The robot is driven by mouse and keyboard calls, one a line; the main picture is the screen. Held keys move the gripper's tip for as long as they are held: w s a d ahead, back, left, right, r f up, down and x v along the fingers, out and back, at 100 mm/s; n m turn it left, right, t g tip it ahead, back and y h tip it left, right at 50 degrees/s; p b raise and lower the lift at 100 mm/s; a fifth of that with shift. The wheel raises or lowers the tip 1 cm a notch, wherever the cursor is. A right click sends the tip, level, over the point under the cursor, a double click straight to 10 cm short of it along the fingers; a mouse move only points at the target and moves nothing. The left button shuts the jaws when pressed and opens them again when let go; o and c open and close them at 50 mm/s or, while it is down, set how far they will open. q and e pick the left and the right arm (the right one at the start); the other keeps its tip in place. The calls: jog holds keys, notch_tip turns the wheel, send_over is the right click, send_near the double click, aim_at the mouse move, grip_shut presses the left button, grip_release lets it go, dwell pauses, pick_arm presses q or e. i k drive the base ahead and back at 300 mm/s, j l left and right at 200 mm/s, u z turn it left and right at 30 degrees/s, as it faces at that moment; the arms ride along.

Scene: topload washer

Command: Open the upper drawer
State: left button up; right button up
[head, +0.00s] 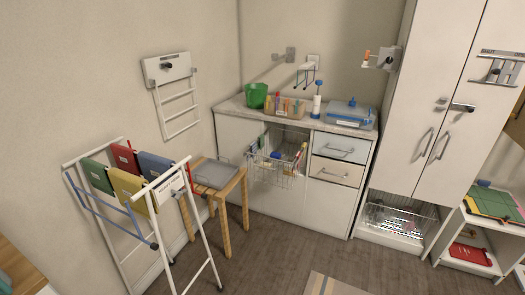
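The upper drawer (352,140) is a pale blue-grey front in the white counter cabinet, on its right side just under the top. It looks shut, its front level with the cabinet face. A curved metal handle (339,151) sits across it. The lower drawer (336,172), cream coloured with a similar handle, is directly below and also looks shut. Neither of my grippers shows in the head view, so their place relative to the drawer cannot be seen.
On the counter (235,106) stand a green bucket (256,95), a bin of bottles (285,109) and a blue-lidded box (347,114). A wire basket (272,170) juts out left of the drawers. A wooden stool (228,190) and drying rack (100,215) stand left. Floor before the drawers is clear.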

aim_at(350, 149)
jog(key=i+j, duration=0.15)
jog(key=i, duration=0.35)
jog(key=i+j+z, duration=0.15)
jog(key=i, duration=0.35)
jog(key=i+j, duration=0.15)
jog(key=i, duration=0.4)
